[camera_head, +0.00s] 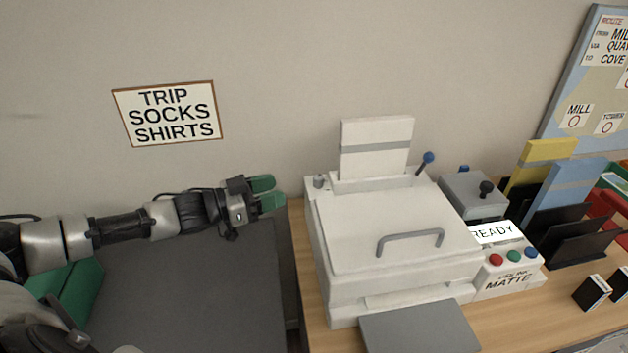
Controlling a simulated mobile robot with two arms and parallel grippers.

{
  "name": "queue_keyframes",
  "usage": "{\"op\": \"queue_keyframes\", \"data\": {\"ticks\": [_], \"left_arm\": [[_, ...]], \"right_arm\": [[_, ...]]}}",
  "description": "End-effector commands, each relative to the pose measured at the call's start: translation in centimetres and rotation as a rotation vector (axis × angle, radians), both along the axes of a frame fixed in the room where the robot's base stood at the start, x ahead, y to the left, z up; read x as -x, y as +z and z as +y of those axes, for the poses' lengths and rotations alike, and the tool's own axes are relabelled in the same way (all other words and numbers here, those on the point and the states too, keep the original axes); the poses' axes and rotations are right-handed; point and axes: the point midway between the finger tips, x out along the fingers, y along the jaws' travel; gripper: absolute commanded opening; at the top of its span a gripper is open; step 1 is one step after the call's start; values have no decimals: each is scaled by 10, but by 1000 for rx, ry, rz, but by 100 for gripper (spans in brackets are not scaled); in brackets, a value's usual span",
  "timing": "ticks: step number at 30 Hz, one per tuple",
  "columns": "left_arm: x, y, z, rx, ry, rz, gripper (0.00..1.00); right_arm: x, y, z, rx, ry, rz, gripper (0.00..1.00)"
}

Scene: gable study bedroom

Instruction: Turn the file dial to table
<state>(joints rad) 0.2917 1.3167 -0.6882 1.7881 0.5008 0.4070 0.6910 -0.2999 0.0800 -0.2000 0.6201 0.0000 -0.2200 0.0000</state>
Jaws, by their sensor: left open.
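No dial labelled "file" or "table" can be made out. A white printer (345,285) with a grey lid handle stands on the wooden desk. A grey box with a black knob (486,188) stands behind its right side; I cannot tell if this is the file dial. The printer's control panel (510,275) has red, green and blue buttons, a "READY" display and small print ending in "MATTE". My left gripper (267,194), with green fingertips, is open and empty, left of the printer and apart from it. My right gripper is out of view.
White paper (376,133) stands in the printer's rear feed beside a blue-tipped lever (425,160). A grey tray (418,330) juts out in front. Black racks (575,238) with yellow and blue folders stand at right. A dark grey surface (200,290) lies below my left arm.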

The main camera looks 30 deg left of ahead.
Motion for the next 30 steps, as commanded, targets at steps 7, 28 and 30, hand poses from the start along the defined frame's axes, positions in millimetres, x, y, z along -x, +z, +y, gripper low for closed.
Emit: {"op": "queue_keyframes", "data": {"ticks": [7,28,30], "left_arm": [[-26,4,-21,6,-1,-6,50],[-81,1,-63,0,0,0,50],[-80,1,-63,1,0,-1,50]], "right_arm": [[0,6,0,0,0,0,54],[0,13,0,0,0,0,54],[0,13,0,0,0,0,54]]}}
